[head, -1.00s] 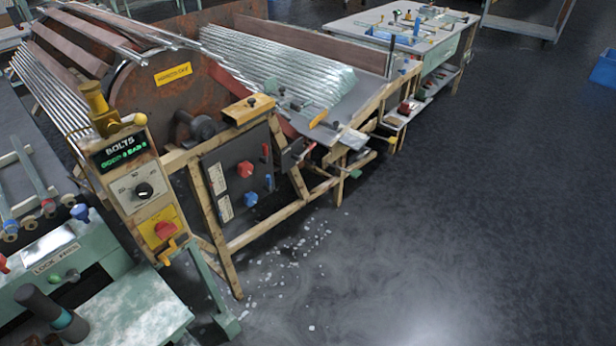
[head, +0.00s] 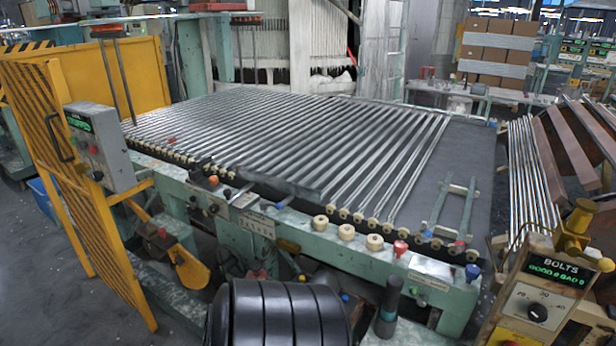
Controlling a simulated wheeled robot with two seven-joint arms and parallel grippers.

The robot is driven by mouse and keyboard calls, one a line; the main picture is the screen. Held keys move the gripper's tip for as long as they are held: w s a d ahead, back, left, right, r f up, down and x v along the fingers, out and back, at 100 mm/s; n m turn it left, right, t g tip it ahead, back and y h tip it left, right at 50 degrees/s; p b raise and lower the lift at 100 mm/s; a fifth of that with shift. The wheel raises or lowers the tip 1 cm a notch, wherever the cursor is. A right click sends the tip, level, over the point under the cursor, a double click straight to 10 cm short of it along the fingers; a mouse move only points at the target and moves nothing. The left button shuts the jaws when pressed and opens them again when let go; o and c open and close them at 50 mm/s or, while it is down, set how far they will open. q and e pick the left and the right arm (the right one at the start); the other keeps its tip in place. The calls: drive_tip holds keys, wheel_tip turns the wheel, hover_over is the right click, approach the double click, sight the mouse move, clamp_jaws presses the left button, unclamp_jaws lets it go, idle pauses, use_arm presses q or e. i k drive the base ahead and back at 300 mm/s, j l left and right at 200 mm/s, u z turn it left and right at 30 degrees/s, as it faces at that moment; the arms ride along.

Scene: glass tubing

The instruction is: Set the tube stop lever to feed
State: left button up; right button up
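I cannot single out the tube stop lever, as the labels on the machine are too small to read. The green roller table (head: 350,262) carries rows of glass tubes (head: 270,140). Along its front edge are small controls, among them a red knob (head: 400,248) and a blue knob (head: 472,270) at the right. A dark upright cylinder with a teal band (head: 388,305) stands at the front right. A label plate (head: 430,281) is just right of it. Neither of my grippers is in view.
A yellow mesh guard (head: 75,190) with a grey control box (head: 100,145) stands at left. A "BOLTS" panel (head: 537,300) is at bottom right, near a stack of tubes (head: 530,180). A black ribbed shape (head: 280,315) blocks the bottom centre. Floor is open at lower left.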

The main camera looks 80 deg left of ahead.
sight(194, 205)
drive_tip(key=u, duration=3.25)
drive_tip(key=i+j+u, duration=0.2)
drive_tip(key=i+j, duration=0.15)
drive_tip(key=i+j+u, duration=0.2)
drive_tip(key=i, duration=0.25)
drive_tip(key=i+j+u, duration=0.2)
drive_tip(key=i, duration=0.25)
